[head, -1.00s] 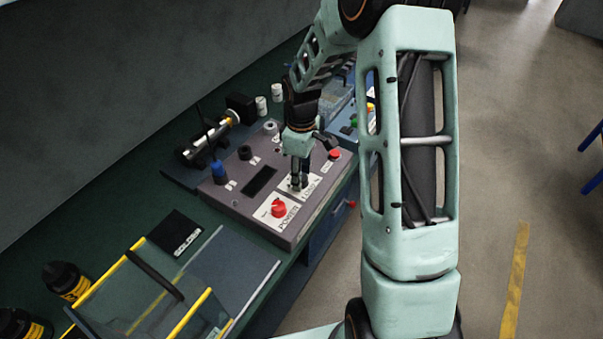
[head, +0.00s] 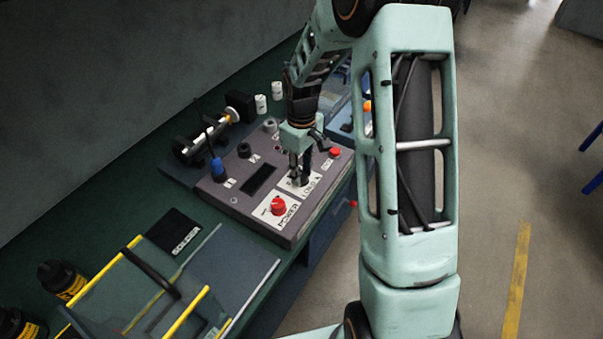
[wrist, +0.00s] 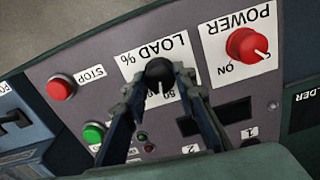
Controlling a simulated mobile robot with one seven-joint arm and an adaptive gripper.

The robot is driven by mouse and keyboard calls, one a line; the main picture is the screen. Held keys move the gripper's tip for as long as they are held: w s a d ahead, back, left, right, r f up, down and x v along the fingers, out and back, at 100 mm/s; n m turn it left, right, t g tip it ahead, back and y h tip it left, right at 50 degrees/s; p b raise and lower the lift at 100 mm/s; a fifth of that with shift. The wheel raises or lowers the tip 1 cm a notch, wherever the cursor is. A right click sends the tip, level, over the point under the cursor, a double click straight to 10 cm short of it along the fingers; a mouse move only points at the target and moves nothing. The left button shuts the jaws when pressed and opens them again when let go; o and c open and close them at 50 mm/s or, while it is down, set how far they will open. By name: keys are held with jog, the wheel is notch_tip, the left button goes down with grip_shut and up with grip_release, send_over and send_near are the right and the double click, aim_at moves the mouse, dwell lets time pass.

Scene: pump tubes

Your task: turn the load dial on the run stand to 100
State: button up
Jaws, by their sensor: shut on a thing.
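The load dial (wrist: 159,72) is a small black knob on the white "LOAD %" label (wrist: 150,47) of the run stand (head: 243,206). My gripper (wrist: 158,82) is shut on the dial, one finger on each side. In the head view my gripper (head: 299,180) points down onto the panel and its fingers hide the dial. A "50" mark shows beside the dial in the wrist view. I cannot make out where the dial's pointer stands or any 100 mark. The dark display (head: 259,179) shows no readable number.
A red POWER knob (wrist: 247,45) sits close beside the load label. A red STOP button (wrist: 61,87) and a green button (wrist: 94,133) lie on the other side. A clear yellow-edged guard (head: 150,290) stands at the front left of the bench.

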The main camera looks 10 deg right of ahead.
aim_at(302, 174)
jog(key=m+b, duration=0.1)
jog(key=m, duration=0.4)
jog(key=shift+m+b, duration=0.3)
jog(key=shift+b, duration=0.1)
dwell(0.3)
jog(key=o, duration=1.2)
jog(key=shift+c, duration=0.2)
notch_tip(302, 174, up, 12)
